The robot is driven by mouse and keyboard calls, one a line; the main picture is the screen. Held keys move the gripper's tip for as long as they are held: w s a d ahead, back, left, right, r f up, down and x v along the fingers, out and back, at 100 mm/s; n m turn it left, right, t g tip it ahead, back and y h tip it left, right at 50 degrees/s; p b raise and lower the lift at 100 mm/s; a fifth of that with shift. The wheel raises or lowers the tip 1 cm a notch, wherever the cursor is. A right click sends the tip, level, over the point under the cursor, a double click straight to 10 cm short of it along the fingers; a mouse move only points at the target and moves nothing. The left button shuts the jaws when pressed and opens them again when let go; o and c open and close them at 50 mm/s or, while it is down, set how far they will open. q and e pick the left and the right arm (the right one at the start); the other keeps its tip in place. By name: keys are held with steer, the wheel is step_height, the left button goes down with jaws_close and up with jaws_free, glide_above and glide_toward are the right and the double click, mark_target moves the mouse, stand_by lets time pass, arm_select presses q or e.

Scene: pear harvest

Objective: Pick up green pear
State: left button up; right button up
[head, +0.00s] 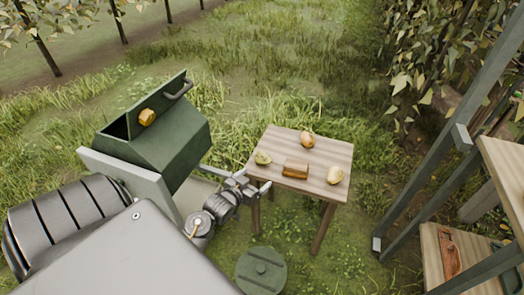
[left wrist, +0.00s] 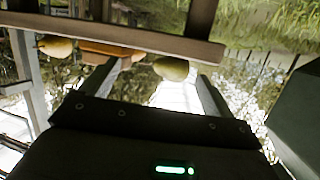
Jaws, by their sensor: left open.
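The green pear (head: 262,157) lies near the left edge of a small wooden table (head: 330,155). My left gripper (head: 255,181) is open and empty at the table's near left edge, just short of the pear. In the left wrist view the green pear (left wrist: 171,68) shows between the two spread fingers, a little beyond their tips. That view looks upside down, with the table edge (left wrist: 150,42) crossing above the pear. The fingers do not appear to touch the pear. My right gripper is not in view.
An orange-brown pear (head: 307,140), a pale yellow pear (head: 335,175) and a brown block (head: 295,169) share the table. A dark green box (head: 165,150) stands left. A round green lid (head: 261,270) is below. A metal-framed wooden shelf (head: 505,180) stands right.

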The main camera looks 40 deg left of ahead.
mark_target(260, 161)
arm_select(q)
steer(key=shift+n+t, duration=0.3)
steer(key=shift+t, duration=0.5)
steer(key=w+a, duration=0.1)
steer(key=w, duration=0.1)
steer(key=w+a, duration=0.1)
steer(key=w, duration=0.1)
steer(key=w+a+r, duration=0.1)
steer(key=w, duration=0.1)
steer(key=shift+a, duration=0.1)
steer(key=shift+w+a, duration=0.1)
steer(key=shift+w, duration=0.65)
steer(key=shift+w+a+f+b, duration=0.15)
steer(key=shift+w+b, duration=0.1)
steer(key=shift+w, duration=0.5)
steer(key=shift+w+a+f+b, duration=0.1)
steer(key=shift+w+a+b, duration=0.1)
steer(key=shift+w, duration=0.55)
steer(key=shift+w+a+f+b, duration=0.15)
steer(key=shift+w+b, duration=0.1)
steer(key=shift+w, duration=0.5)
steer(key=c, duration=1.1)
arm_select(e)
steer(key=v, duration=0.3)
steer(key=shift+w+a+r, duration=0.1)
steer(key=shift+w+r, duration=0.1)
